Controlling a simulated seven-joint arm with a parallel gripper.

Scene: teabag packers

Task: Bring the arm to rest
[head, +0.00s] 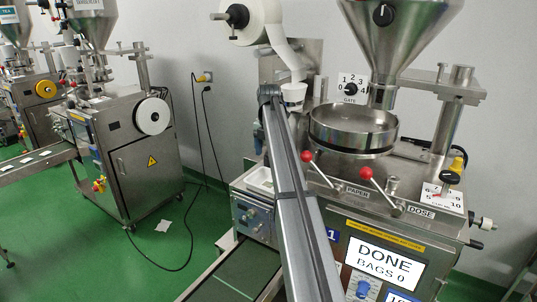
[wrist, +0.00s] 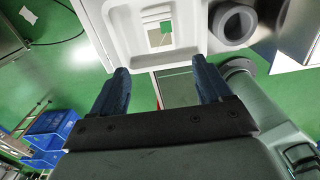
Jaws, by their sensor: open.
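My gripper (wrist: 160,74) shows in the wrist view with its two blue fingers spread apart and nothing between them. In the head view my long grey arm link crosses the middle of the picture in front of the packing machine (head: 380,235). My gripper is mostly hidden there behind the link.
Two red-knobbed levers (head: 366,174) and a steel bowl (head: 352,128) under a hopper (head: 400,40) stand close to the link's right. A conveyor (head: 236,275) runs below. A second machine (head: 125,140) stands at left across green floor. Blue crates (wrist: 50,130) show in the wrist view.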

